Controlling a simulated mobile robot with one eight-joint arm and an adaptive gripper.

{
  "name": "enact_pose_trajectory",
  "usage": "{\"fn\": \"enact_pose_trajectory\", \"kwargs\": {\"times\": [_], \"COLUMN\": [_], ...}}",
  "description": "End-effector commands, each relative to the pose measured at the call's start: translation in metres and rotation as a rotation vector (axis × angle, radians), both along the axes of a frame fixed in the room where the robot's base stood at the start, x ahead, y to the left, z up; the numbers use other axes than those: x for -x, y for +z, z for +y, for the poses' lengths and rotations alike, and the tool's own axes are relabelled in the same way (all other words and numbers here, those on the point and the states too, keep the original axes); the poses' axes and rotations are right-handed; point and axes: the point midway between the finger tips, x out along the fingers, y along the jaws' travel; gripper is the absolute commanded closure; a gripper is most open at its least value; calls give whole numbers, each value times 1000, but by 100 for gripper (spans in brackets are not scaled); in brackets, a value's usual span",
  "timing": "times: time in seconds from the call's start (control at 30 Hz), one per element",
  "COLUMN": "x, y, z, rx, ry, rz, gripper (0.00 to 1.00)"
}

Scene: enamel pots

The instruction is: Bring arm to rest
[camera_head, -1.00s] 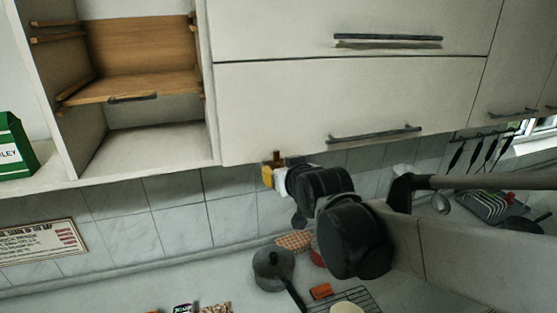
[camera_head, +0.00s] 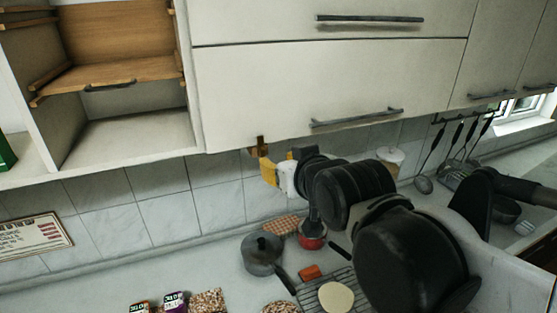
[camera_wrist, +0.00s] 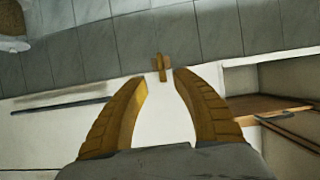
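My gripper (camera_head: 264,163) has yellow fingers and is raised just below the white wall cabinets, in front of the tiled wall. In the wrist view my gripper (camera_wrist: 160,78) has its two fingers apart with nothing held between them. A small brown piece (camera_wrist: 162,66) shows beyond the gap between the fingertips, by the cabinet's lower edge. My dark arm reaches from the right to the gripper and hides part of the counter.
White cabinets (camera_head: 330,85) hang close above the gripper; an open shelf (camera_head: 125,135) is at left. On the counter below are a grey pot (camera_head: 262,254), a red pot (camera_head: 312,240), a wire rack (camera_head: 352,287) and food packets (camera_head: 175,302). Utensils (camera_head: 455,145) hang at right.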

Motion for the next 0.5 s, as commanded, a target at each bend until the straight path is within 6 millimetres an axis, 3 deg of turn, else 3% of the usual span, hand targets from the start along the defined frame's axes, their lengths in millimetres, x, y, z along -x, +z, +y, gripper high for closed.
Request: {"fn": "enact_pose_trajectory", "kwargs": {"times": [0.33, 0.43, 0.5], "x": [1, 6, 13], "y": [-3, -27, -59], "z": [-2, -11, -24], "rx": [1, 8, 16], "ry": [-2, -17, -38], "rz": [3, 26, 59], "gripper": [68, 68, 68]}}
